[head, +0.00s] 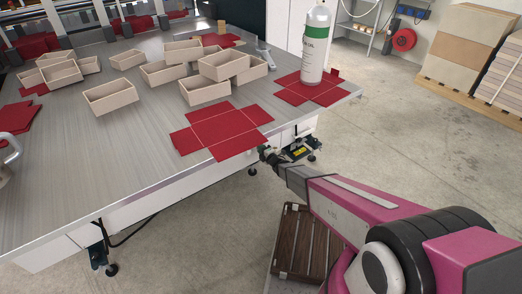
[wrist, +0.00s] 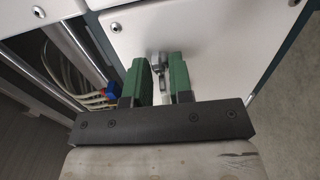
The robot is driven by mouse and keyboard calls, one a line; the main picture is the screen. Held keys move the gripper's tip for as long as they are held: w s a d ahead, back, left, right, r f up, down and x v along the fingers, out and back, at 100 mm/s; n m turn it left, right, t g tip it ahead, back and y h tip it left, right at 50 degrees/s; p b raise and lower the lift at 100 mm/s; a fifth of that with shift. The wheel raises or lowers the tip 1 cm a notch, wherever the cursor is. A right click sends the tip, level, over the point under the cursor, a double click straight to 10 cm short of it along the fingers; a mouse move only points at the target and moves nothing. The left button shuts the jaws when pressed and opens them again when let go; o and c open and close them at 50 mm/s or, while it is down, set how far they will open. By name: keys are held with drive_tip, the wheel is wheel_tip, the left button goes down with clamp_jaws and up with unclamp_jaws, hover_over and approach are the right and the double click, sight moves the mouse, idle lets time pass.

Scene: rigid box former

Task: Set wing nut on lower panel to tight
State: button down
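In the wrist view the wing nut (wrist: 158,62) is a small grey metal piece on the white lower panel (wrist: 210,40). My gripper (wrist: 160,76) has two green fingers, one on each side of the wing nut, with a gap between them. The fingers are open; I cannot tell whether either one touches the nut. The nut's lower part and its exact angle are hard to make out. In the head view my gripper (head: 266,151) is low beside the table's edge, and the wing nut is hidden there.
The metal table (head: 80,150) holds several open boxes (head: 110,96), red flat blanks (head: 222,130) and a white-green bottle (head: 316,45). A brown slatted pallet (head: 300,243) is on the floor by my arm. In the wrist view, pale hoses and a blue fitting (wrist: 112,92) lie left of the fingers.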

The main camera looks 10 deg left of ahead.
drive_tip(key=shift+m, duration=0.4)
drive_tip(key=m, duration=0.3)
drive_tip(key=shift+m, duration=0.4)
drive_tip(key=m, duration=1.3)
drive_tip(key=shift+m, duration=0.4)
drive_tip(key=c, duration=1.3)
unclamp_jaws()
